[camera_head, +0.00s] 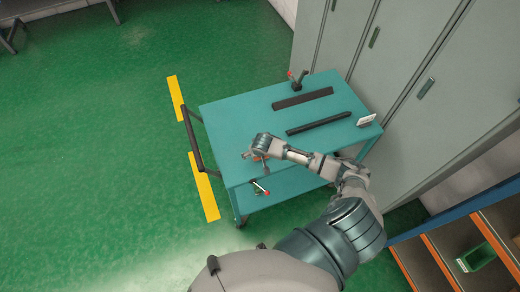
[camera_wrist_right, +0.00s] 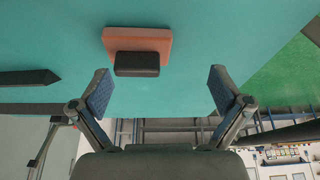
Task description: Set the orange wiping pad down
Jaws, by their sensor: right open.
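The orange wiping pad (camera_wrist_right: 137,42) with its black handle block (camera_wrist_right: 137,64) shows in the right wrist view. It appears to lie on the teal cart top (camera_head: 235,115), beyond my fingertips and apart from them. My right gripper (camera_wrist_right: 158,84) is open, its two fingers wide apart with nothing between them. In the head view, my right arm reaches over the cart and my right gripper (camera_head: 254,158) is low over its near left part. The pad is hard to make out there beside the fingers. My left gripper is not in view.
Two dark bars (camera_head: 303,98) (camera_head: 319,123) and a white card (camera_head: 366,120) lie on the cart. Grey cabinets (camera_head: 335,45) stand behind.

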